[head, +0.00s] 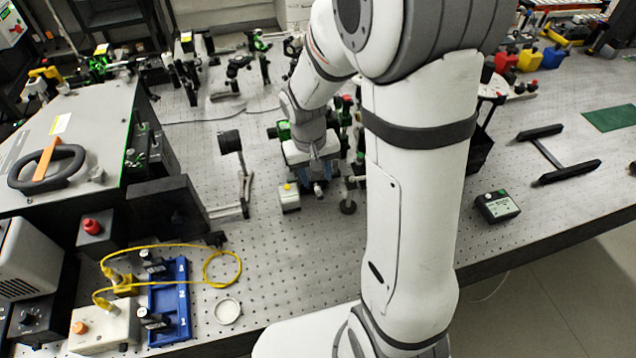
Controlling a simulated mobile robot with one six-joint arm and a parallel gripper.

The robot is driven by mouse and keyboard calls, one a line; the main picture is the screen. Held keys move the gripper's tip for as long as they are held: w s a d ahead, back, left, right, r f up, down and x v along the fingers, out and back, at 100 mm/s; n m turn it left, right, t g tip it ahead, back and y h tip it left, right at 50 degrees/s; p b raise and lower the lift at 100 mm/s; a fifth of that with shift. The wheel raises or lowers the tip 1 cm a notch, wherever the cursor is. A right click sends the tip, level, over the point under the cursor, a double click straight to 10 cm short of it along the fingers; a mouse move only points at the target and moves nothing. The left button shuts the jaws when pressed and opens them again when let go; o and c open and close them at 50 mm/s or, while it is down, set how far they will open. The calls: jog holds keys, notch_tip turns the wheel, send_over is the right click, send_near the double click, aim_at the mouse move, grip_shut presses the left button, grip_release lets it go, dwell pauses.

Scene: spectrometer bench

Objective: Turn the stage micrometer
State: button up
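My arm reaches over the perforated bench top, and my gripper (318,186) points down among the small optics in the middle of the bench. The gripper is small and partly merged with the parts behind it, so I cannot tell if its fingers are open or shut. I cannot pick out the stage micrometer for certain; it may be hidden by my wrist and gripper.
A black post-mounted part (230,142) stands to the left. A grey instrument housing (75,135) with a ring handle fills the far left. A blue tray (170,300) and yellow cable (222,252) lie front left. A small dark control box (497,206) sits right, near the bench edge.

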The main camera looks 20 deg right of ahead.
aim_at(319, 193)
jog(key=shift+d+f+p, duration=0.2)
jog(key=shift+f, duration=1.4)
jog(key=shift+d+f+p, duration=0.15)
jog(key=shift+f, duration=1.4)
jog(key=shift+c, duration=0.5)
grip_shut()
